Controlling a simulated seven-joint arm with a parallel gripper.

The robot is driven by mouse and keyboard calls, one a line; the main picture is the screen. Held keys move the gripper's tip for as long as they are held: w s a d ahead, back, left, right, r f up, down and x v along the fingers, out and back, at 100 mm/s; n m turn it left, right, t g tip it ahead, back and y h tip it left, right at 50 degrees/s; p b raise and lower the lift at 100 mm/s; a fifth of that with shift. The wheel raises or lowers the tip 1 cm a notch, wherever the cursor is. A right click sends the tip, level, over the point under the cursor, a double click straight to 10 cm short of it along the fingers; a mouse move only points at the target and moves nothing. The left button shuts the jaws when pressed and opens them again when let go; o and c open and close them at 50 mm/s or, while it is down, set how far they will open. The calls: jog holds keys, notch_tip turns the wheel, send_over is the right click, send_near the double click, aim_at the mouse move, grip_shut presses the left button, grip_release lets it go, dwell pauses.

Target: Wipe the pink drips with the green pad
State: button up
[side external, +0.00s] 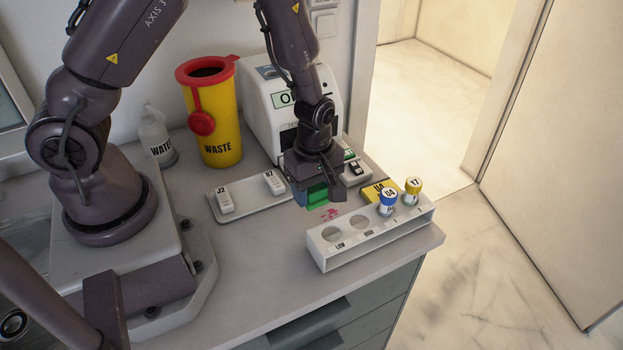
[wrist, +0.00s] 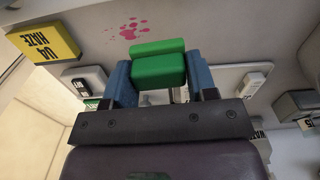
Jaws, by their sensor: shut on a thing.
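My gripper (side external: 318,186) is shut on the green pad (side external: 317,196) and points down over the counter (side external: 262,262). In the wrist view the green pad (wrist: 158,64) sits between the two blue fingers of my gripper (wrist: 158,80). The pink drips (side external: 329,213) lie on the counter just in front of the pad in the side view. In the wrist view the pink drips (wrist: 130,29) show as a cluster of spots beyond the pad, apart from it in the picture. I cannot tell whether the pad touches the counter.
A white rack (side external: 370,235) with vials U4 (side external: 388,203) and Y7 (side external: 412,191) stands close to the drips at the counter's edge. A yellow block (side external: 378,191) lies behind it. A tray (side external: 245,205) with white pieces, a yellow waste bin (side external: 218,125) and a white machine (side external: 262,120) stand behind.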

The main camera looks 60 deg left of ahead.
aim_at(315, 217)
jog(key=shift+f, duration=2)
jog(key=shift+w+f, duration=0.45)
jog(key=shift+f, duration=0.15)
jog(key=shift+c, duration=0.3)
jog(key=shift+w+f, duration=0.1)
jog(key=shift+w, duration=3.15)
jog(key=shift+s, duration=3.7)
jog(key=shift+r, duration=4.1)
jog(key=shift+f, duration=0.15)
